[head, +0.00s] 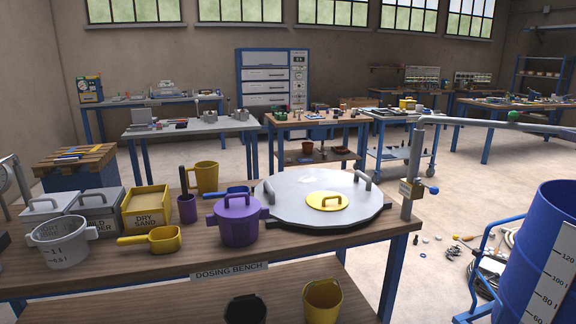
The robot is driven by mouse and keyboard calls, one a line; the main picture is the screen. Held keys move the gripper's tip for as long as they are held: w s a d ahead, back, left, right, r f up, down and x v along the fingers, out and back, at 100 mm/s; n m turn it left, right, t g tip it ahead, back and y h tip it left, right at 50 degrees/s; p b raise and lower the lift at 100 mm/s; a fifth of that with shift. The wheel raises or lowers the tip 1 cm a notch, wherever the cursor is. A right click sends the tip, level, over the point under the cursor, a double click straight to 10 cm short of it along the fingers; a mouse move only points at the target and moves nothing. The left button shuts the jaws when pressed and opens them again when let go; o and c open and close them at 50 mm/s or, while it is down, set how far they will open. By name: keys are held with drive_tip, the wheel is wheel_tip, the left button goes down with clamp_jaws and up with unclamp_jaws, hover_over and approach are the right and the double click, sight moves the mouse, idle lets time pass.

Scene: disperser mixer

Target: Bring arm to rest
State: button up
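My arm and my gripper do not show in the head view. The dosing bench (130,270) fills the lower left, with a purple lidded pot (239,224) near its front edge. To the pot's right lies a large grey round lid (290,192) with two grey handles and a yellow hatch cover (327,201). A yellow scoop (163,239) lies left of the pot. A box marked dry sand (146,206) stands behind the scoop.
A white measuring bucket (62,243) and a yellow jug (204,176) stand on the bench. A grey pipe (470,122) runs at the right above a blue graduated drum (545,260). Loose parts (480,265) lie on the floor. Open floor (450,180) lies behind the bench.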

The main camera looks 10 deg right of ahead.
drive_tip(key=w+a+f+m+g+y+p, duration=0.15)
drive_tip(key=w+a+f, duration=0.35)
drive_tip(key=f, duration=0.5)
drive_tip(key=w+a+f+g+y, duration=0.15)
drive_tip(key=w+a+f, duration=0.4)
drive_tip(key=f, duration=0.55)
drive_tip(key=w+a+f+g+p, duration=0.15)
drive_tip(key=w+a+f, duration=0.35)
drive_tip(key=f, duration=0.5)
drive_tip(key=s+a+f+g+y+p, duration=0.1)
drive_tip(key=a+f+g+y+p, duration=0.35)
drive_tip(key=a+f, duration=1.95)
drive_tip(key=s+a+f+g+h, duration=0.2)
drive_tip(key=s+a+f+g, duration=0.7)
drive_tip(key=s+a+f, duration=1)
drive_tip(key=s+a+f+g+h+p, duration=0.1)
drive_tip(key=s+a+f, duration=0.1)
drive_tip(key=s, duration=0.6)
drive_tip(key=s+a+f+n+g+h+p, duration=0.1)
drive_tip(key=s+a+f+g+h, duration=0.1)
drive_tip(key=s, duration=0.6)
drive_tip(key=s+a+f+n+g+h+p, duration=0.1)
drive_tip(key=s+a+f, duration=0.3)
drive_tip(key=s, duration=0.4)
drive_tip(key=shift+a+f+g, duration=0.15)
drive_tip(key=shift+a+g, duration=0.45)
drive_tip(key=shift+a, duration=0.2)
